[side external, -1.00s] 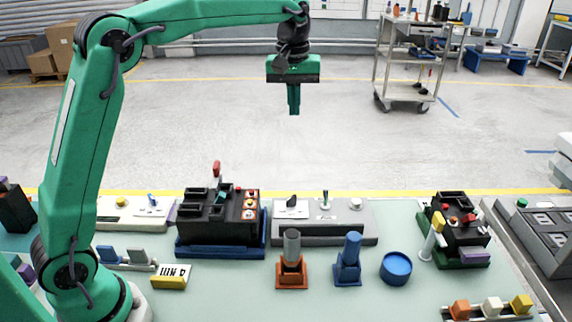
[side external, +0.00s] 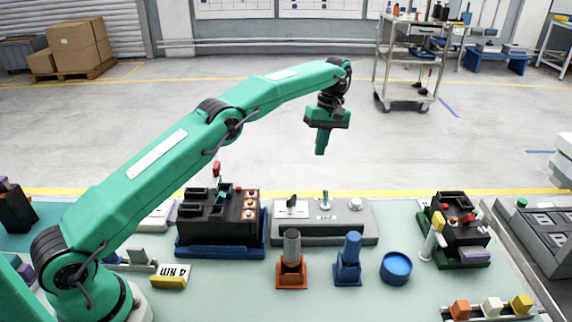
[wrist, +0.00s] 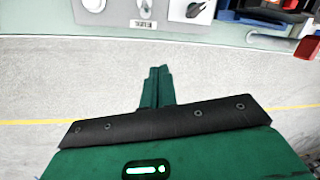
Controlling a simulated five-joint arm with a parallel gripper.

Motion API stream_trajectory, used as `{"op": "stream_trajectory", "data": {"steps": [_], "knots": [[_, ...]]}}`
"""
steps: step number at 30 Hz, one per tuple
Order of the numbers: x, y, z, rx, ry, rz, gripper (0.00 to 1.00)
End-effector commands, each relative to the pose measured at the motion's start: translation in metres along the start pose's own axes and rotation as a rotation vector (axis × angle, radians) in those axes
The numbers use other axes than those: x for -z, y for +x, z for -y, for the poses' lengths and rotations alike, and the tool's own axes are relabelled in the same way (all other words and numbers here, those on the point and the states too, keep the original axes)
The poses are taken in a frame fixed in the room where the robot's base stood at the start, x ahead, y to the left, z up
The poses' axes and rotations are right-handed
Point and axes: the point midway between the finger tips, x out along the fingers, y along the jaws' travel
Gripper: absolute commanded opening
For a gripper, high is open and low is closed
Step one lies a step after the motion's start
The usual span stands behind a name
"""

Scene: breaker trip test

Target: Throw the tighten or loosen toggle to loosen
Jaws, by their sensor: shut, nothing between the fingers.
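In the wrist view the toggle (wrist: 145,9) shows at the top edge, partly cut off. My gripper (side external: 320,152) is shut and empty, pointing down, above and behind the panel and apart from it. The shut fingers (wrist: 157,71) also show in the wrist view, over the floor.
The panel also carries a black knob (side external: 292,202) and a pale button (side external: 355,203). A black box (side external: 222,225) with a raised red lever (side external: 217,168) stands left of it.

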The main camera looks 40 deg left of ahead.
Motion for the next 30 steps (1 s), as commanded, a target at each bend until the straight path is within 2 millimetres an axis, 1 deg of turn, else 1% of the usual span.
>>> {"op": "stream_trajectory", "data": {"steps": [1,3,14,20,30], "knots": [[0.001,0.005,-0.002,0.005,-0.009,0.002,0.0],[0.001,0.008,-0.003,0.01,-0.017,0.004,0.0],[0.001,0.011,-0.004,0.013,-0.024,0.006,0.0],[0.001,0.016,-0.004,0.014,-0.023,0.006,0.0],[0.0,0.034,-0.004,0.015,-0.023,0.006,0.0]]}}
